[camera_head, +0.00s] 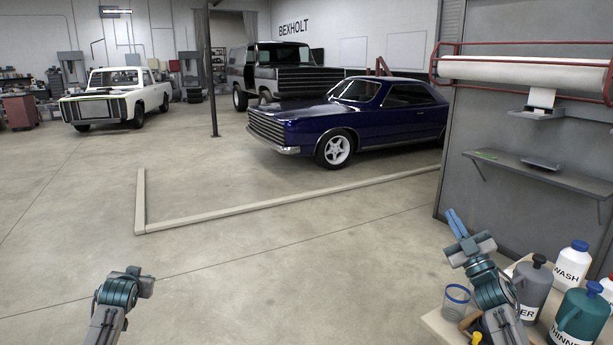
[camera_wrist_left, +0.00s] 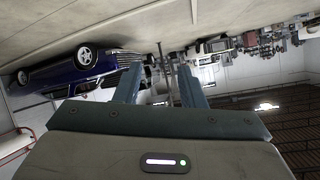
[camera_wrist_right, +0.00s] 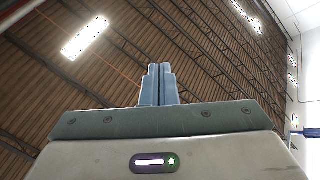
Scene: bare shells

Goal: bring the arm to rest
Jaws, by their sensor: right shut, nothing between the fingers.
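My right gripper (camera_head: 453,218) is raised above the left end of the bench at the lower right, its blue fingers pointing up and away from me. In the right wrist view its two fingers (camera_wrist_right: 157,72) are together and hold nothing, with the roof behind them. My left gripper (camera_head: 145,283) is at the lower left over open floor; its fingers do not show clearly there. In the left wrist view its fingers (camera_wrist_left: 160,84) stand apart with nothing between them.
Beside my right arm the bench (camera_head: 438,324) holds a clear cup (camera_head: 456,302), a grey bottle (camera_head: 533,285), a teal bottle (camera_head: 578,318) and a white bottle (camera_head: 571,262). A shelf (camera_head: 545,172) and paper roll (camera_head: 520,70) are behind. A blue car (camera_head: 390,123) stands beyond the low kerb (camera_head: 260,208).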

